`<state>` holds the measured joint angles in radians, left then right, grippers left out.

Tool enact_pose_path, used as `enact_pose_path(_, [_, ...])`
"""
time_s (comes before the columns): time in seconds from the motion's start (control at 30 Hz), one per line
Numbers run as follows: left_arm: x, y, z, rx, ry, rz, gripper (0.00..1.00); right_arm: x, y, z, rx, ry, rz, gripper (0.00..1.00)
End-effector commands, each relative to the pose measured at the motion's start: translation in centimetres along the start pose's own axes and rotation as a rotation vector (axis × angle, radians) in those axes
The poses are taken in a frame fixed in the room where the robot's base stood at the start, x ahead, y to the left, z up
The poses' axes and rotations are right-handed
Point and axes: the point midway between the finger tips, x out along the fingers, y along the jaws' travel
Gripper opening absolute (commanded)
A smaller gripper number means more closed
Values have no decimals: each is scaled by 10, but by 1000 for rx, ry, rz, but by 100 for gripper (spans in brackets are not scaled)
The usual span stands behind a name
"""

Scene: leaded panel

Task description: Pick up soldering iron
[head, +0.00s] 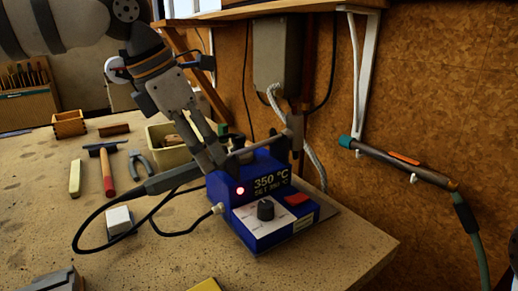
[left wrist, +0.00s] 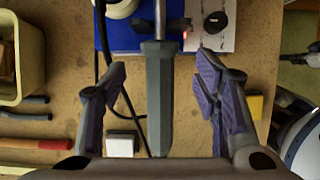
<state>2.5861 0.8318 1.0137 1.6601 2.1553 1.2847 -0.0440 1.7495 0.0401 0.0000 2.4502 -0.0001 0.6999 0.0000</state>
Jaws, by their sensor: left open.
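The soldering iron rests on the blue soldering station (head: 262,215), with its dark handle (head: 175,178) sticking out to the left and its cable looping down to the bench. The station's display reads 350 °C and a red light glows on it. In the left wrist view the grey iron handle (left wrist: 158,95) lies lengthwise between my fingers, with a visible gap on both sides. My left gripper (head: 213,155) is open above the iron; it also shows in the left wrist view (left wrist: 160,88). The fingertips partly hide the iron in the head view.
A cream bin (head: 170,154) stands behind the gripper. A hammer (head: 106,168), pliers (head: 141,163) and a white block (head: 119,221) lie left on the bench. A torch-like tool (head: 405,168) hangs on the cork wall at right. The bench front is mostly clear.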

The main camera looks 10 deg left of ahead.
Motion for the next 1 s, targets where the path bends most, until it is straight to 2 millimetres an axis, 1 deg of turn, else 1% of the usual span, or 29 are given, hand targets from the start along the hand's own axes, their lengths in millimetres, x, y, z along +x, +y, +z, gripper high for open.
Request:
enact_pose_path(0.03, [11, -1, -3, 1, 4, -2, 56, 0, 0, 0, 0, 0, 0, 0])
enact_pose_path(0.1, [24, -1, -5, 0, 3, -2, 56, 0, 0, 0, 0, 1, 0, 0])
enact_pose_path(0.2, [37, -1, -4, 0, 1, 0, 56, -1, 0, -1, 0, 4, 0, 0])
enact_pose_path(0.3, [41, -1, -4, 1, 0, 1, 56, -1, 0, -1, 0, 5, 0, 0])
enact_pose_path(0.43, [40, -1, -4, 0, 0, 1, 56, -1, 0, -1, 0, 4, 0, 0])
enact_pose_path(0.47, [40, -1, -4, 0, 0, 1, 53, -1, 0, -1, 0, 4, 0, 0])
enact_pose_path(0.5, [40, -1, -4, 0, 0, 1, 44, -1, 0, -1, 0, 4, 0, 0])
enact_pose_path(0.57, [40, -1, -4, 0, 0, 1, 31, -1, 0, -1, 0, 4, 0, 0])
enact_pose_path(0.6, [40, -1, -4, 0, 0, 1, 22, -1, 0, -1, 0, 4, 0, 0])
enact_pose_path(0.7, [40, 0, -4, 0, 0, 2, 0, -1, 0, -1, 0, 4, 0, 0])
enact_pose_path(1.0, [38, 0, -2, -1, -4, 3, 0, -1, 0, -1, 0, 4, 0, 0])
